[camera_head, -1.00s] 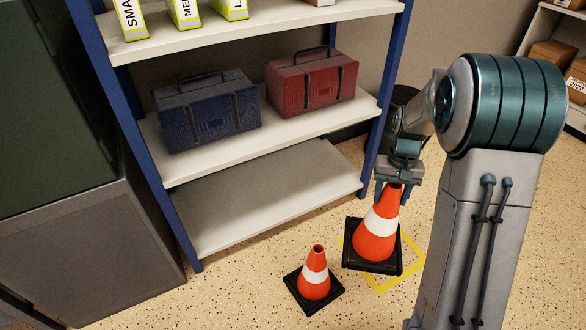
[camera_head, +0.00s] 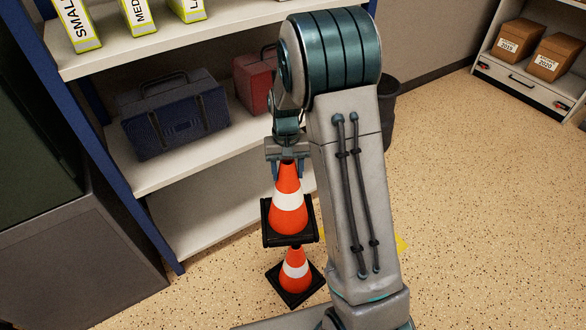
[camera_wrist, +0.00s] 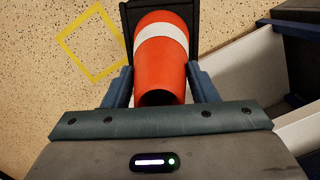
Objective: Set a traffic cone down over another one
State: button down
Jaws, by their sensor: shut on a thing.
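My gripper (camera_head: 288,168) is shut on the top of an orange traffic cone (camera_head: 289,219) with a white band and a black square base. The held cone is upright in the head view. A second, similar cone (camera_head: 295,275) stands on the floor, and the held cone's base overlaps its top in the picture. I cannot tell how much height is between them. In the wrist view the held cone (camera_wrist: 160,66) sits between the two fingers (camera_wrist: 160,85) and hides the standing cone.
A blue-framed shelf (camera_head: 150,175) with a blue case (camera_head: 175,115) and a red case (camera_head: 256,80) stands close behind the cones. A yellow floor square (camera_wrist: 93,42) is beside them. A dark bin (camera_head: 388,115) stands behind my arm. The floor at right is clear.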

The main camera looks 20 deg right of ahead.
aim_at(297, 237)
jog(key=r+m+p, duration=0.1)
jog(key=p, duration=0.2)
jog(key=s+a+r+m+p, duration=0.1)
jog(key=m+p, duration=0.1)
jog(key=p, duration=0.1)
jog(key=shift+s, duration=0.3)
jog(key=m+p, duration=0.1)
jog(key=p, duration=0.1)
jog(key=s+r+m+p, duration=0.1)
jog(key=p, duration=0.2)
jog(key=shift+s+m+y, duration=0.3)
jog(key=shift+m, duration=0.1)
jog(key=s+d+r+m+p, duration=0.1)
jog(key=s+r+m+p, duration=0.2)
jog(key=s+m+p, duration=0.5)
jog(key=shift+w+d+f+n+t+b, duration=0.15)
jog(key=shift+w+f+n+b, duration=0.3)
jog(key=shift+f+b, duration=4.1)
jog(key=shift+w+a+f+n+t+b, duration=0.1)
jog(key=shift+w+f+n+b, duration=0.4)
jog(key=shift+f+b, duration=4)
jog(key=shift+w+d+f+n+t+b, duration=0.15)
jog(key=shift+w+f+b, duration=0.55)
jog(key=shift+f+b, duration=3.8)
notch_tip(297, 237, down, 4)
jog(key=p, duration=0.4)
jog(key=shift+f, duration=0.15)
jog(key=shift+c, duration=2.4)
grip_release()
